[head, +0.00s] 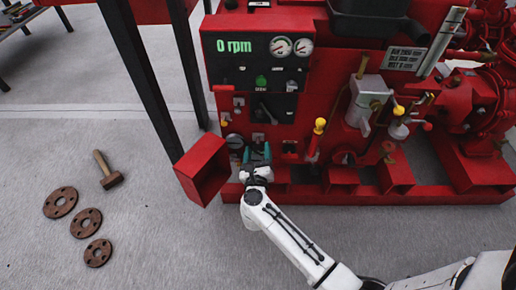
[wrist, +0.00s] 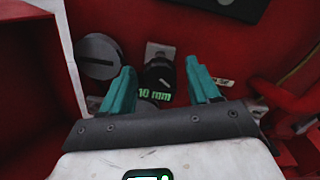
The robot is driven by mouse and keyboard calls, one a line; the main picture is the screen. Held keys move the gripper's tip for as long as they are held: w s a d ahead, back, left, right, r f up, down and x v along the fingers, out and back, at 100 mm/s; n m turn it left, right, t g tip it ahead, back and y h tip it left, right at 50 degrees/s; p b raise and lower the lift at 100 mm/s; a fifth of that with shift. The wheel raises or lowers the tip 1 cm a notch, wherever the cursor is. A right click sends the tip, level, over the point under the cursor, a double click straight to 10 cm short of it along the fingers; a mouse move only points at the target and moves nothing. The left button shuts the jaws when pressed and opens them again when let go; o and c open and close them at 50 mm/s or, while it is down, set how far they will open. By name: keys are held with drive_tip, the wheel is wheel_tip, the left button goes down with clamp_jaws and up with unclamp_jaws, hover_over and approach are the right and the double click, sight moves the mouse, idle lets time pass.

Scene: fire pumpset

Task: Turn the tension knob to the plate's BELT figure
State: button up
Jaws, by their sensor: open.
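A black knob (wrist: 158,76) shows between my gripper's fingers in the wrist view, in front of a light grey plate on the red panel. A green readout (wrist: 155,95) by it reads "10 mm". My gripper (wrist: 159,64) is open, one teal finger on each side of the knob; I cannot tell whether either touches it. In the head view my gripper (head: 257,153) is at the low front of the red pumpset and largely hides the knob. The figure plate (head: 405,58) is at upper right; its last line seems to be BELT, with a figure too small to read surely.
A round grey slotted cap (wrist: 97,57) is left of the knob. An open red box (head: 203,170) stands close left of my gripper. A green "0 rpm" display (head: 234,45) is above. A hammer (head: 107,170) and rusty flanges (head: 60,202) lie on the floor.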

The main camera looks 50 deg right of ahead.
drive_tip(key=p+v, duration=0.2)
drive_tip(key=v, duration=0.7)
drive_tip(key=shift+s+a, duration=0.25)
